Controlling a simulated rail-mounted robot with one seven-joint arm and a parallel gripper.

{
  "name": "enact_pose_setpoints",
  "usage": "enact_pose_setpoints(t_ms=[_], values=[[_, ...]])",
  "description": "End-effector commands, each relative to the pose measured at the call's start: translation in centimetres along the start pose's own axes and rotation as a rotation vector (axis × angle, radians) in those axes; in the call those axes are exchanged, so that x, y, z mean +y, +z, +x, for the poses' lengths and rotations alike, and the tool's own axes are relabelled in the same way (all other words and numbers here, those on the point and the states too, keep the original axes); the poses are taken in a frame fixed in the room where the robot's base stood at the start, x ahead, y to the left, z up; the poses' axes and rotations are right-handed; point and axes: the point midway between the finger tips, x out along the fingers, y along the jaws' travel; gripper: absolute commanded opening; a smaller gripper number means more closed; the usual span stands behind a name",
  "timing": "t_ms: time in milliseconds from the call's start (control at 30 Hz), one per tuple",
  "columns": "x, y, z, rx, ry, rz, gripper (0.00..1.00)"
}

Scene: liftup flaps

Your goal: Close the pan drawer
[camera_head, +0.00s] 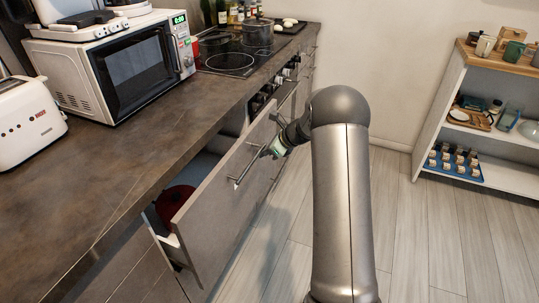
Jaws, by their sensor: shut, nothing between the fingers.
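The pan drawer (218,205) stands pulled out from under the counter, with its grey front facing right. A bar handle (249,166) runs along the upper part of that front. Inside the drawer a red round pan (174,204) shows through the gap. My gripper (270,153) is at the drawer front, close to the far end of the handle. It is shut and holds nothing. I cannot tell whether it touches the front or the handle. My arm hides part of the floor and cabinets behind it.
The dark countertop (112,178) holds a microwave (138,62), a white toaster (25,122) and a hob with pots (229,62). A white shelf unit (440,115) stands by the far wall at the right. The wooden floor (440,240) at the right is clear.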

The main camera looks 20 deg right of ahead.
Motion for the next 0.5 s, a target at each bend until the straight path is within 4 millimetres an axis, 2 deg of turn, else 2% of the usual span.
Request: enact_pose_setpoints(t_ms=[33,200,500], values=[[-0.1,1.0,0.6,-0.001,0.0,0.003,0.0],[-0.6,3.5,3.1,-0.001,-0.007,0.009,0.0],[-0.7,6.6,6.4,0.0,-0.01,0.01,0.0]])
